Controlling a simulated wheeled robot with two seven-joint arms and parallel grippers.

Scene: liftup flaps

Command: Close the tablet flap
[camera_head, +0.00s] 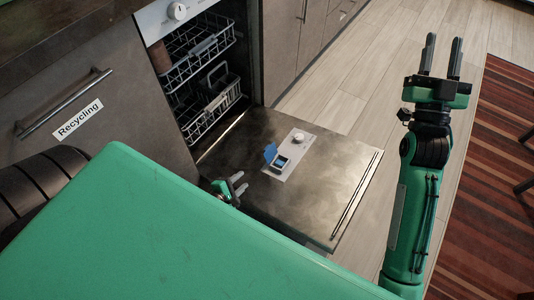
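The blue tablet flap (270,153) stands raised on a white panel (290,156) on the inner face of the lowered dishwasher door (245,150). The flap is next to a small compartment (281,163) with a blue and white inside, and it looks open. My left gripper (236,184) is just in front of the panel and left of the compartment, apart from the flap, with its fingers spread. My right gripper (442,58) is up at the right, far from the door, with its two fingers apart and nothing between them.
The dishwasher (200,70) is open with wire racks (210,110) inside. A Recycling cabinet (80,110) with a bar handle is on the left. Wood floor (340,95) lies beyond the door, and a striped rug (490,170) is on the right.

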